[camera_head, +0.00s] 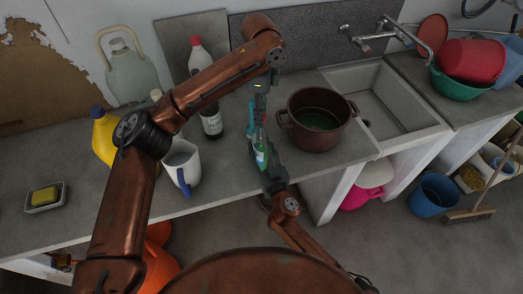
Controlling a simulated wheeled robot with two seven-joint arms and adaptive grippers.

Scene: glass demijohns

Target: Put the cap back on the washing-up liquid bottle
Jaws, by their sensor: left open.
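The washing-up liquid bottle (261,151) is a small green bottle with a pale label. It stands upright near the counter's front edge, left of the brown pot. My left gripper (256,122) points down from above and is open at the bottle's top, with its fingers around or just beside it. My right gripper (270,158) comes up from below at the bottle's right side. Its fingers are dark and partly hidden, and I cannot tell whether they are closed on the bottle. I cannot make out the cap; the fingers cover the bottle's top.
A brown two-handled pot (315,120) stands close on the right, before the sink (385,98). A sponge dish (45,197) lies far left.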

